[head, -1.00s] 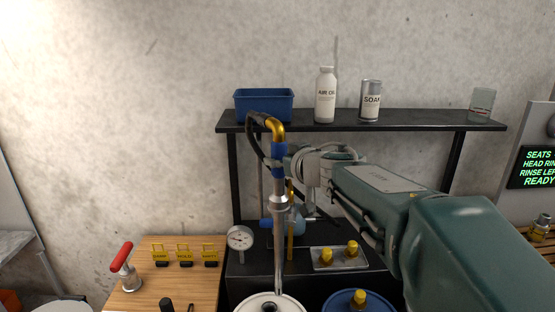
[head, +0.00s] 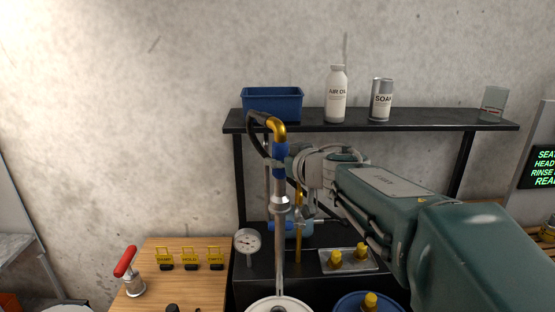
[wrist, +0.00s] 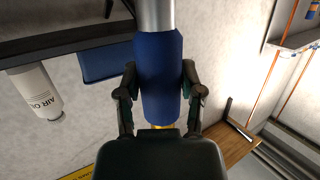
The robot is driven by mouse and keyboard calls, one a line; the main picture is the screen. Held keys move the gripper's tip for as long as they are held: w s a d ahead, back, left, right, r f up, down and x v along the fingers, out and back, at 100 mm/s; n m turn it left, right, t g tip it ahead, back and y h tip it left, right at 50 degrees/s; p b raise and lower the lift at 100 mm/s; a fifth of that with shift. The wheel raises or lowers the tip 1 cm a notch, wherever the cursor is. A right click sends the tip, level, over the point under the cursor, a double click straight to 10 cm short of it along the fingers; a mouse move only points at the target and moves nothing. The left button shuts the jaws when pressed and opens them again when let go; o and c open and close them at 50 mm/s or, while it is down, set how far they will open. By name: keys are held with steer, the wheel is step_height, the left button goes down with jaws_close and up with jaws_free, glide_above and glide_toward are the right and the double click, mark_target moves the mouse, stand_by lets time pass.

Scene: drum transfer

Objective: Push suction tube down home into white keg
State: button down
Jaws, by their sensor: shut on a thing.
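The suction tube (head: 280,245) stands upright in the head view, with a blue grip sleeve, a brass elbow and a black hose at its top. Its lower end meets the top of the white keg (head: 262,304) at the bottom edge; how deep it sits cannot be told. My gripper (head: 281,162) is shut on the blue sleeve from the right. In the wrist view, my gripper (wrist: 160,92) has a finger on each side of the blue sleeve of the suction tube (wrist: 160,65).
A blue drum (head: 350,300) with a brass fitting stands right of the keg. Behind are a gauge (head: 247,242) and a plate with brass fittings (head: 348,260). A shelf (head: 400,117) holds a blue bin (head: 272,103), bottle and can. A wooden bench (head: 190,290) is left.

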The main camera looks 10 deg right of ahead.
steer(key=shift+a+f, duration=0.35)
steer(key=shift+f, duration=0.2)
steer(key=shift+a+f, duration=0.2)
steer(key=shift+f, duration=0.55)
steer(key=shift+d+f, duration=0.2)
steer(key=shift+f, duration=0.55)
steer(key=shift+d+f, duration=0.15)
steer(key=shift+f, duration=0.55)
steer(key=shift+a+f, duration=0.2)
steer(key=shift+f, duration=0.5)
steer(key=shift+d+f, duration=0.1)
steer(key=shift+f, duration=0.1)
glide_above(281, 284)
steer(key=w, duration=0.1)
steer(key=shift+w+a+f, duration=0.1)
steer(key=shift+a+f, duration=0.05)
steer(key=shift+f, duration=0.95)
steer(key=shift+a+f, duration=0.1)
steer(key=shift+f, duration=0.95)
steer(key=shift+f, duration=12.75)
